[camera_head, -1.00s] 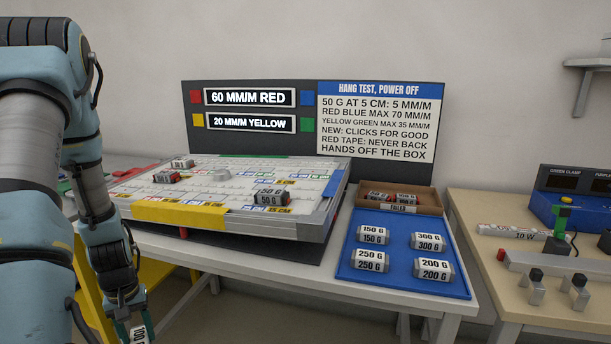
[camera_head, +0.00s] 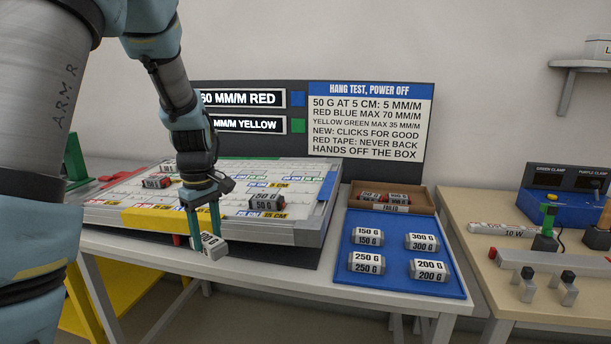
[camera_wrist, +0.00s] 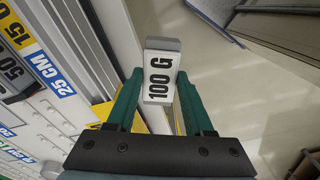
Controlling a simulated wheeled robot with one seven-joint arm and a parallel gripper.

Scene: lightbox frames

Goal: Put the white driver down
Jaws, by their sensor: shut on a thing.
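My gripper (camera_head: 203,222) is shut on a light grey block marked 100 G (camera_head: 211,246). It holds the block just beyond the front edge of the white lightbox frame (camera_head: 270,232), near its yellow-marked side. In the wrist view the 100 G block (camera_wrist: 160,72) sits between the two green fingers (camera_wrist: 160,90), with the floor behind it. I see no white driver in my gripper. A pale bar marked 10 W (camera_head: 505,230) lies on the right-hand table; I cannot tell if it is the driver.
A 50 G block (camera_head: 266,202) stands on the frame, another block (camera_head: 157,182) farther left. A blue tray (camera_head: 398,256) holds several weights. Behind it is a brown box marked FAILED (camera_head: 432,212) with weights inside. A sign board (camera_head: 370,120) stands behind.

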